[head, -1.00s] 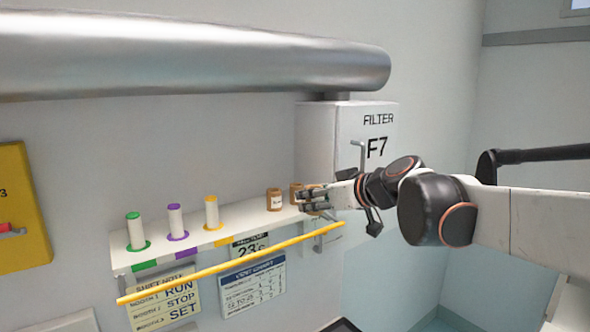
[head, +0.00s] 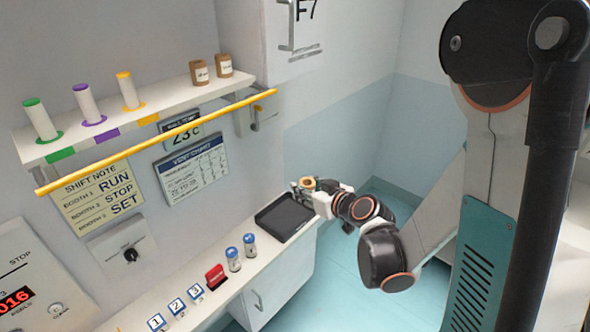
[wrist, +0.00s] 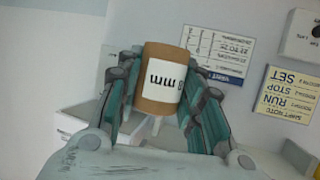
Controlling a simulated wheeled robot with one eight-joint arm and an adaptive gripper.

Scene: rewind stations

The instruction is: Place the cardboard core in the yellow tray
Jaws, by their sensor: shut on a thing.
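My gripper (head: 310,188) is shut on a brown cardboard core (head: 306,181), held in the air near the right end of the lower counter. In the wrist view the core (wrist: 161,80) is between the fingers and carries a white label with partly visible upside-down lettering. Two more cardboard cores, one on the left (head: 199,73) and one on the right (head: 224,65), stand on the wall shelf. I cannot make out a yellow tray in either current view.
The lower counter holds a dark flat tray or panel (head: 284,217), two blue-capped containers (head: 241,250), a red item (head: 215,277) and numbered blocks (head: 177,306). The shelf (head: 160,100) bears three coloured spools, with a yellow rail (head: 160,140) in front.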

